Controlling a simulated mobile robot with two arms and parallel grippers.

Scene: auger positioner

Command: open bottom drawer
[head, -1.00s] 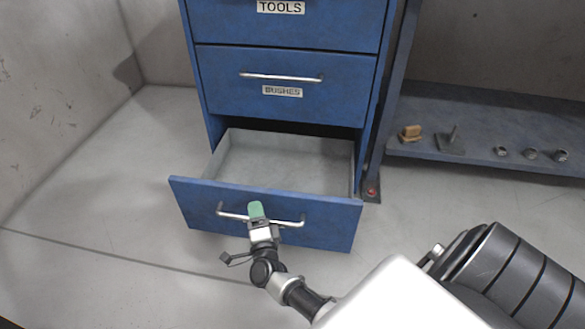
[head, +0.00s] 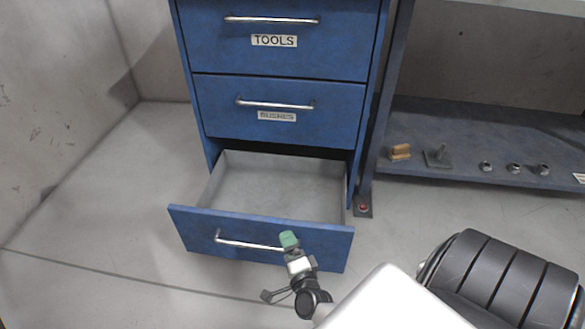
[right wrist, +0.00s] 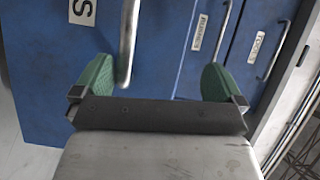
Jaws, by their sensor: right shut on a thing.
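The bottom drawer (head: 200,222) of the blue cabinet stands well pulled out in the head view, and its grey inside looks empty. Its silver handle (head: 245,243) runs across the front; the right end is hidden by my right gripper (head: 289,241). In the right wrist view the green fingers of my right gripper (right wrist: 155,85) stand on either side of the handle (right wrist: 128,45). The handle lies close to the left finger there. My right gripper is shut on the handle, near its right end. My left gripper is not in view.
A low shelf (head: 470,130) with several small parts stands to the right. A wall is at left. The floor (head: 110,205) left of the drawer is clear.

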